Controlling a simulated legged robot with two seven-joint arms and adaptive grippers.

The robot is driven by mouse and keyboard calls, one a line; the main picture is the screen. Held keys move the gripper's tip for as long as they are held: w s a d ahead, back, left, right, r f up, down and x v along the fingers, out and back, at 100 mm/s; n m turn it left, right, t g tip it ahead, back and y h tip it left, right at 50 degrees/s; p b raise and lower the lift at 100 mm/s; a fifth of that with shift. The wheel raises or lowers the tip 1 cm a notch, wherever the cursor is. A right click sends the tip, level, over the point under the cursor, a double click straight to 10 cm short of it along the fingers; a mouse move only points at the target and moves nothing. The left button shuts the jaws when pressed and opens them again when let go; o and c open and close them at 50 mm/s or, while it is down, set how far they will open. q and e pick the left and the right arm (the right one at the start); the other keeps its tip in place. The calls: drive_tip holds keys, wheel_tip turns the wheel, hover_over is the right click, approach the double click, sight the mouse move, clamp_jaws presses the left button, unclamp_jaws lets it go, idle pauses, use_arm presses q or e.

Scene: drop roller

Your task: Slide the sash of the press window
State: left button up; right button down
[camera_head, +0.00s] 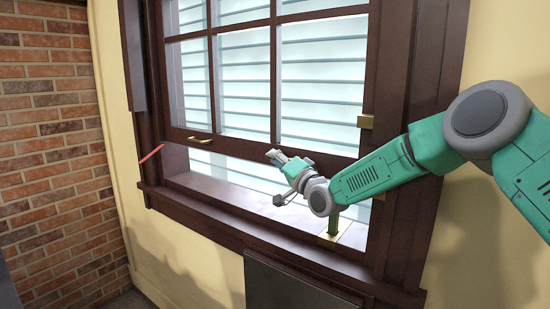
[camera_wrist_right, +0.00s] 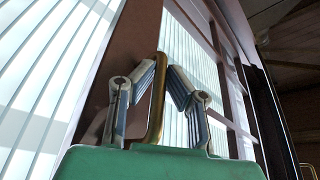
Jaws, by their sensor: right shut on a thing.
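The window has a dark brown sash (camera_head: 235,146) with several glass panes. The sash stands raised, with an open gap between its bottom rail and the sill (camera_head: 205,190). A brass handle (camera_head: 200,140) sits on the left of the bottom rail. My right gripper (camera_head: 277,159) is at the right part of that rail. In the right wrist view its fingers (camera_wrist_right: 167,68) are shut on a second brass handle (camera_wrist_right: 156,105); in the head view the gripper hides this handle. My left gripper is not in view.
Brass fittings sit on the right jamb (camera_head: 366,121) and on the sill (camera_head: 334,236). A thin red piece (camera_head: 151,154) sticks out at the left jamb. A brick wall (camera_head: 50,150) stands at left, and a dark panel (camera_head: 295,285) is below the sill.

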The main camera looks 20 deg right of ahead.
drive_tip(key=shift+f, duration=0.15)
drive_tip(key=c, duration=1.6)
unclamp_jaws()
drive_tip(key=shift+d, duration=0.1)
drive_tip(key=shift+s+d, duration=0.1)
drive_tip(key=v, duration=1.1)
drive_tip(key=shift+s+f, duration=0.25)
drive_tip(key=shift+s, duration=0.05)
drive_tip(key=shift+d, duration=0.1)
